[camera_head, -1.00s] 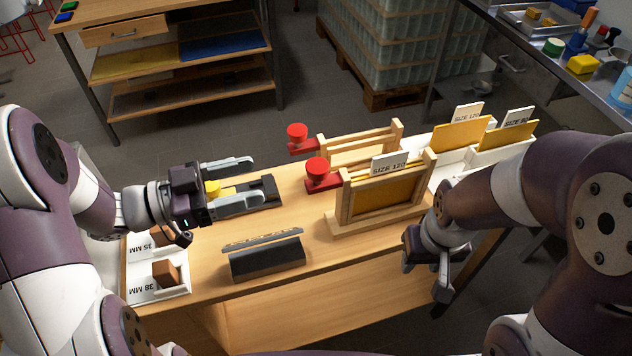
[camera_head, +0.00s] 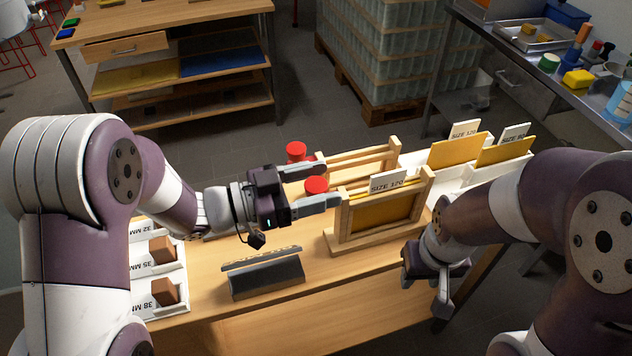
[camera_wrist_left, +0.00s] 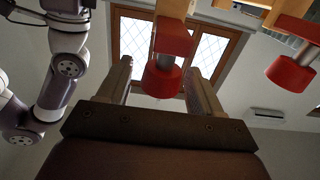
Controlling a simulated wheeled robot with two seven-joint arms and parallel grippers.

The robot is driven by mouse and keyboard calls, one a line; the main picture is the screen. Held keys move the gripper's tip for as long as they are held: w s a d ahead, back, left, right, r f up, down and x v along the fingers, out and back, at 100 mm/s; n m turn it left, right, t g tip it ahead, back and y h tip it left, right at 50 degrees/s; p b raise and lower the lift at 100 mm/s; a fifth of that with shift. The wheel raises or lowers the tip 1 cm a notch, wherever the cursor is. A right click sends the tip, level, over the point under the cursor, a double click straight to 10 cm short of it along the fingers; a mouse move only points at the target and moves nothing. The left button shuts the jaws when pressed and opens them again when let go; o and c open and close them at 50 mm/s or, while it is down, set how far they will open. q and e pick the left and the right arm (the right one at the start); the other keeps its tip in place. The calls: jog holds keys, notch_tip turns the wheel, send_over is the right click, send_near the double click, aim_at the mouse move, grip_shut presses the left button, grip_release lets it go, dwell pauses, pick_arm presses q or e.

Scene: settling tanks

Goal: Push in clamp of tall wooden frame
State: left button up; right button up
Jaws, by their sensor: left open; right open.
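The tall wooden frame (camera_head: 342,222) stands upright on the bench, holding an amber panel (camera_head: 384,212) and a "SIZE 120" card (camera_head: 388,181). Its red clamp knob (camera_head: 316,185) sticks out on its left side. My left gripper (camera_head: 330,185) is open, with one finger on each side of this knob. In the left wrist view the red knob (camera_wrist_left: 162,80) sits between the two spread fingers, with gaps on both sides. The clamp's arm is mostly hidden by the gripper in the head view. My right gripper (camera_head: 425,283) is open and empty by the bench's front right.
A lower wooden frame (camera_head: 365,157) with another red knob (camera_head: 296,151) stands just behind; that knob also shows at right in the left wrist view (camera_wrist_left: 291,74). A dark angled block (camera_head: 267,278) lies in front. White trays (camera_head: 457,172) stand at right.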

aim_at(327, 183)
pick_arm(q)
grip_shut()
jog(key=shift+x, duration=2.1)
jog(key=shift+c, duration=1.3)
grip_release()
jog(key=shift+o, duration=1.3)
jog(key=shift+w+d, duration=0.1)
jog(key=v, duration=1.2)
jog(key=shift+a, duration=0.35)
